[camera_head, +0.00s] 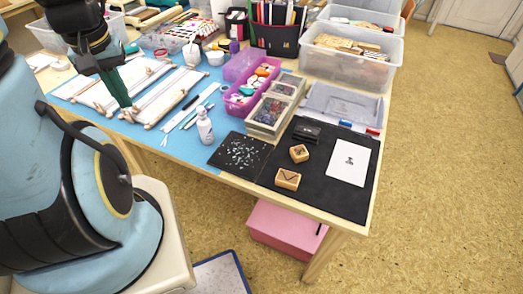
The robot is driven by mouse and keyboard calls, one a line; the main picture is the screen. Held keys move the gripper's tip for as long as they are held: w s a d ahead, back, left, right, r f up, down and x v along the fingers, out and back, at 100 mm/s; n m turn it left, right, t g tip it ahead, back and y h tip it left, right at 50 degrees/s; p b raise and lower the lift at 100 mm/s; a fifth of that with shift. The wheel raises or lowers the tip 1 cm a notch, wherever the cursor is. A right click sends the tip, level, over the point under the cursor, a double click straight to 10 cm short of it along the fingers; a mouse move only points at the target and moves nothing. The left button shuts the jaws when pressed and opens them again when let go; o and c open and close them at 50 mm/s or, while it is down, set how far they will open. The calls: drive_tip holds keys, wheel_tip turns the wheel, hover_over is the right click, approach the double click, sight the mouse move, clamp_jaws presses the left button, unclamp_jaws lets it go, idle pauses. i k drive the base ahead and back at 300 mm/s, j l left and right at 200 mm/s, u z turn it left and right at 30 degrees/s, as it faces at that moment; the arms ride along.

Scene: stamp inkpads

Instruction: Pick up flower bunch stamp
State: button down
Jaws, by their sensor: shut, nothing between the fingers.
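Two small wooden block stamps sit on a black mat (330,194) at the table's front right. One stamp (299,153) is farther back, and the other stamp (287,180) is nearer the front edge. Both have dark marks on top, too small to tell which is the flower bunch. My gripper (124,104) is at the upper left, pointing down over the white wooden frames, far to the left of both stamps. It is shut and empty.
A white card (349,162) and a black inkpad (306,132) lie on the mat. A speckled dark board (240,155), white bottle (205,126), stacked boxes (267,115), purple basket (250,88) and clear bin (347,61) stand nearby. A pink box (283,228) is under the table.

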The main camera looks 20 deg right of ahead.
sight(299, 155)
drive_tip(key=z, duration=0.95)
